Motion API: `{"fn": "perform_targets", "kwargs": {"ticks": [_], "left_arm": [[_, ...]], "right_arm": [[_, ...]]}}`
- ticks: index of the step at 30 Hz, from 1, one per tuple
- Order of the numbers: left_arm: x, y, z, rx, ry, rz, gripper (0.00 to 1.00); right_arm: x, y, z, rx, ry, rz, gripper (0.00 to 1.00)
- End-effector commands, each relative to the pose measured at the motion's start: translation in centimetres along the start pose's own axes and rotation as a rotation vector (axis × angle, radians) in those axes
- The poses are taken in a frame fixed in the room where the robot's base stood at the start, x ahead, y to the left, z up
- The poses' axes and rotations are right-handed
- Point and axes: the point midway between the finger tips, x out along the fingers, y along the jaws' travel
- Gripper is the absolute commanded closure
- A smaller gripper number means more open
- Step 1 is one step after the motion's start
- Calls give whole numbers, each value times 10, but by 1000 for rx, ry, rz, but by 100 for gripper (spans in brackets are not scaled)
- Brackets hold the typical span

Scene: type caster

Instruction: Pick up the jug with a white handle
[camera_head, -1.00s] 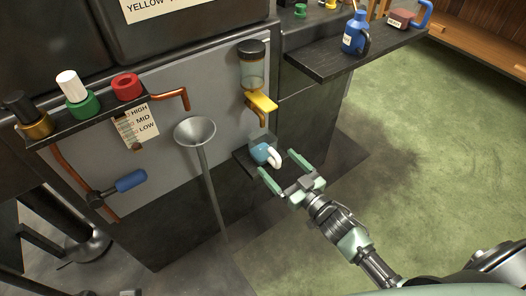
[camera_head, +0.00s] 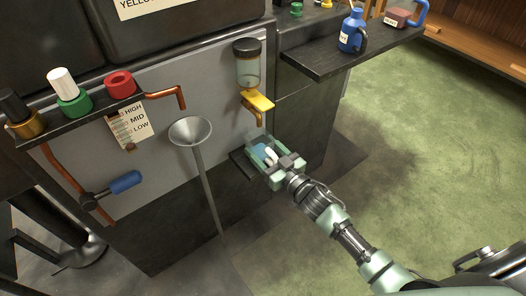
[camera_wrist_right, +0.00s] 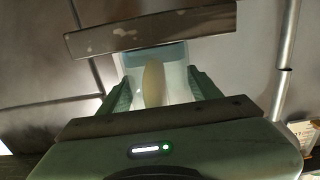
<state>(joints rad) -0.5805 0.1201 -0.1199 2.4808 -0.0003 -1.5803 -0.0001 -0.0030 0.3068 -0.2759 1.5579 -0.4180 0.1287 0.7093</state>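The jug (camera_head: 262,151) is blue with a white handle (camera_head: 271,156). It stands on a small dark ledge (camera_head: 241,163) low on the machine front, below a yellow spout. My right gripper (camera_head: 261,146) is at the jug, with its green fingers open on either side of it. In the right wrist view the pale handle (camera_wrist_right: 153,82) points toward the palm, between the two fingers (camera_wrist_right: 160,88). The fingers look apart from the handle; whether they touch the jug body is not clear. My left gripper is not in view.
A yellow spout (camera_head: 258,100) under a glass container (camera_head: 247,70) hangs above the jug. A metal funnel (camera_head: 190,131) stands to the left. A dark shelf (camera_head: 318,66) at upper right holds a blue jug (camera_head: 351,34) and a red jug (camera_head: 398,18). Green floor lies open at right.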

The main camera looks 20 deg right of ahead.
Motion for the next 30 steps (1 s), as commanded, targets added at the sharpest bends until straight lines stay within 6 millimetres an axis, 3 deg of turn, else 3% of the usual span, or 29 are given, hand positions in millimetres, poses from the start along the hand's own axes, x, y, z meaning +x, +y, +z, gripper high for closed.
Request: {"fn": "perform_targets", "kwargs": {"ticks": [1,5,14,20,23,24,30], "left_arm": [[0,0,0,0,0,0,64],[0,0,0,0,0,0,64],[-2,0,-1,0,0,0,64],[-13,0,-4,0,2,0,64],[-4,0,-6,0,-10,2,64],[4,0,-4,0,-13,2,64],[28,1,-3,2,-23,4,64]], "right_arm": [[0,0,0,0,0,0,58],[0,0,-1,0,1,-1,92],[0,0,-5,-1,2,-1,92],[0,0,-26,-1,4,-1,92],[0,0,-44,-2,4,-2,92],[-12,0,-36,2,-4,0,92],[-56,0,-36,1,-3,0,92]]}}
